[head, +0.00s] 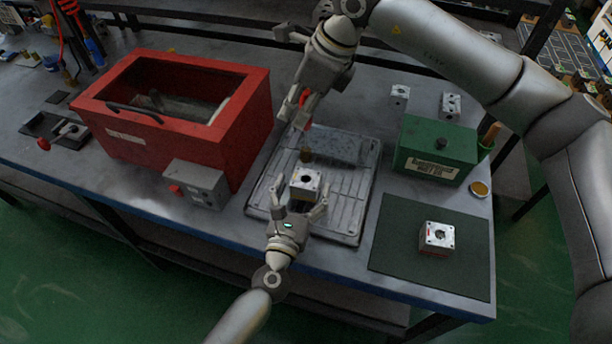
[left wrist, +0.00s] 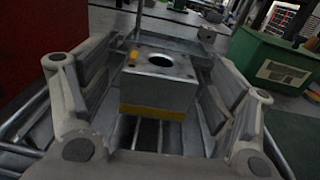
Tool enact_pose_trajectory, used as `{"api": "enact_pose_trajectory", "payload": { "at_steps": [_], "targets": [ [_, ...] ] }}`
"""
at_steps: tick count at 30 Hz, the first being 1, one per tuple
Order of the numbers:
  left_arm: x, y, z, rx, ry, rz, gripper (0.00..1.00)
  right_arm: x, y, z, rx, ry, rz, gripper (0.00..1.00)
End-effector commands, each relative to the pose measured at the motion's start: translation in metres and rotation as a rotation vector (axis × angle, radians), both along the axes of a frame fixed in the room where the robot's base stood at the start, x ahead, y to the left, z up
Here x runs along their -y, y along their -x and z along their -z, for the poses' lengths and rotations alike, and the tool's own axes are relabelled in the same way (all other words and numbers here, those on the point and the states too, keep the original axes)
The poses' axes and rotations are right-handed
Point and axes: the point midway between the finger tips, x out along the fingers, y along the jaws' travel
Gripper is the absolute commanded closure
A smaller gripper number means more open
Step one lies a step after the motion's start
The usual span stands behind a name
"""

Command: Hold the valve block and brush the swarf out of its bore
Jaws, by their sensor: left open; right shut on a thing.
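A grey metal valve block (head: 305,182) with a dark round bore in its top sits on the ridged metal tray (head: 340,205). In the left wrist view the block (left wrist: 160,88) stands upright between my fingers, with a yellow band low on its near face. My left gripper (head: 301,207) is open, its fingers on either side of the block, with gaps showing. My right gripper (head: 298,115) is above the tray, shut on a brush with a red handle (head: 306,125). The brush's brown head (head: 306,156) appears just above or behind the block, apart from the bore.
A red open-topped box (head: 180,110) with a grey control box (head: 196,184) stands left. A green box (head: 434,150) stands right, behind a dark mat (head: 400,235) bearing another valve block (head: 437,238). Two more blocks (head: 399,95) (head: 450,105) sit at the back.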

Motion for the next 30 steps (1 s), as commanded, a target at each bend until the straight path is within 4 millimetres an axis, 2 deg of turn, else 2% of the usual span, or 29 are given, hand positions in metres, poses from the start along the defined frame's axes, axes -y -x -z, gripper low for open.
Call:
{"api": "enact_pose_trajectory", "payload": {
  "at_steps": [15, 21, 30],
  "targets": [
    [-0.025, 0.095, 0.002, -0.003, -0.003, 0.003, 0.18, 0.000, 0.000, 0.000, 0.000, 0.000, 0.000, 1.00],
    [-0.029, 0.110, 0.001, -0.002, -0.001, 0.002, 0.18, 0.000, 0.000, 0.000, 0.000, 0.000, 0.000, 1.00],
    [-0.026, 0.111, -0.005, 0.019, -0.044, 0.027, 0.18, 0.000, 0.000, 0.000, 0.000, 0.000, 0.000, 1.00]
  ]
}}
